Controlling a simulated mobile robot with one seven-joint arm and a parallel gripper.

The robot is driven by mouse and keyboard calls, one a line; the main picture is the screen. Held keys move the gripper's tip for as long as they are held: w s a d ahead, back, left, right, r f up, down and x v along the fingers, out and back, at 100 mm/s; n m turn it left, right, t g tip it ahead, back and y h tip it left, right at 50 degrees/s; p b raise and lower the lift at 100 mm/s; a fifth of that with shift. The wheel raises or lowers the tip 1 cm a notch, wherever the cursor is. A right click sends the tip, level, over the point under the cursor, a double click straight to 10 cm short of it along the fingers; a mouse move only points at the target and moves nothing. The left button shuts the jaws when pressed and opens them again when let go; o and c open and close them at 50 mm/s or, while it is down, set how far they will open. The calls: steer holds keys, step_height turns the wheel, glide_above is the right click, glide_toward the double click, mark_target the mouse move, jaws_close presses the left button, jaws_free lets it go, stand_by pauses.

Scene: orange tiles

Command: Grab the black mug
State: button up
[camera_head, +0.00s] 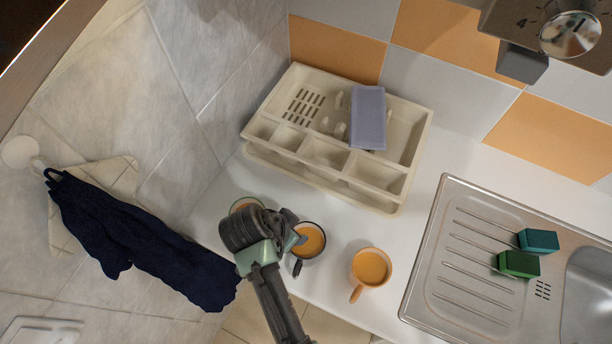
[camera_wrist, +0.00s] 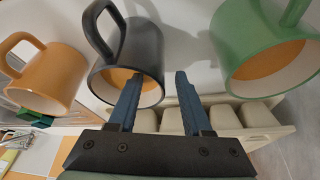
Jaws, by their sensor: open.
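The black mug (camera_wrist: 137,42) has an orange inside and stands between two other mugs in the wrist view, its handle at its upper left. In the head view the black mug (camera_head: 320,253) stands on the white counter, partly hidden by my gripper (camera_head: 297,240). My gripper, also seen in the wrist view (camera_wrist: 159,75), is open. One blue finger overlaps the mug's opening, and the other is just right of its wall. The fingers appear to straddle the right side of the rim; contact cannot be told.
An orange mug (camera_head: 371,268) stands right of the black one. A green mug (camera_wrist: 245,45) stands close on the other side. A beige rack (camera_head: 420,125) is behind; a metal sink (camera_head: 430,270) with two sponges is at right. A dark blue cloth (camera_head: 150,245) hangs at left.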

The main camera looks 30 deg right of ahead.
jaws_close()
steer(key=shift+r, duration=0.1)
stand_by(1.2)
